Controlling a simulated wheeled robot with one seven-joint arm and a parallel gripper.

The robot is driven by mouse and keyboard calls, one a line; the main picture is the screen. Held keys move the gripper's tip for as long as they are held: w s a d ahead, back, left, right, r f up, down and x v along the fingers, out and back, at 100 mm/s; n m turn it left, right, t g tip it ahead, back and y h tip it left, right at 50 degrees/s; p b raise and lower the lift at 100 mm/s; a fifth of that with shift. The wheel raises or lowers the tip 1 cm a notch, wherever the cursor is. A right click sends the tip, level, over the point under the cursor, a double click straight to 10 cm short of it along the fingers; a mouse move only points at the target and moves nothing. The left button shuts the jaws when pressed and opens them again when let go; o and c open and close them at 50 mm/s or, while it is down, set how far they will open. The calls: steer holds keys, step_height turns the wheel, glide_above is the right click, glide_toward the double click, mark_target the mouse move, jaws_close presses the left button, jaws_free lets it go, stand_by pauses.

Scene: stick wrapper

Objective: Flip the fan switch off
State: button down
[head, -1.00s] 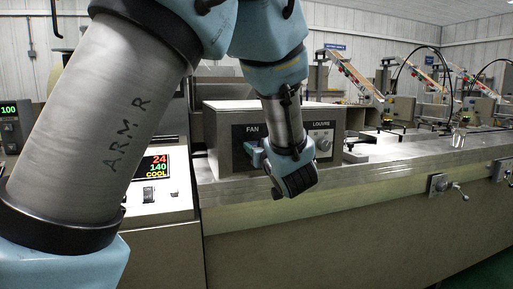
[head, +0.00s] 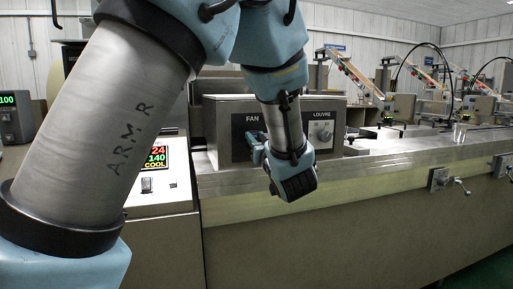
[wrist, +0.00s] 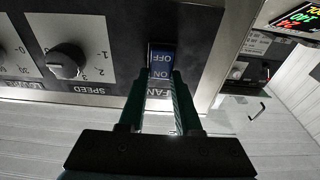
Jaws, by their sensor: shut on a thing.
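The fan switch (wrist: 161,62) is a blue rocker marked OFF and ON on a dark panel, which looks upside down in the wrist view. My gripper (wrist: 161,78) has its two green fingers at the ON end of the switch, one on each side, and is shut on it. The OFF marking shows just beyond the fingertips. The FAN label (wrist: 160,92) shows partly between the fingers. In the head view my gripper (head: 255,140) reaches the FAN side of the control box (head: 275,104). The switch is mostly hidden there.
A speed knob (wrist: 66,62) is on the panel beside the switch, and a louvre knob (head: 321,132) is on the box's right side. A display panel (head: 155,160) stands left of the box.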

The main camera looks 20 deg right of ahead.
steer(key=t+b, duration=0.1)
steer(key=b, duration=0.1)
steer(key=f+t+b, duration=0.1)
steer(key=b, duration=0.2)
steer(key=shift+s+t, duration=0.1)
steer(key=shift+t, duration=0.3)
steer(key=c, duration=0.6)
jaws_free()
steer(key=shift+r, duration=0.1)
steer(key=b+v, duration=0.1)
steer(key=v, duration=1)
steer(key=shift+b, duration=0.35)
steer(key=shift+a, duration=0.15)
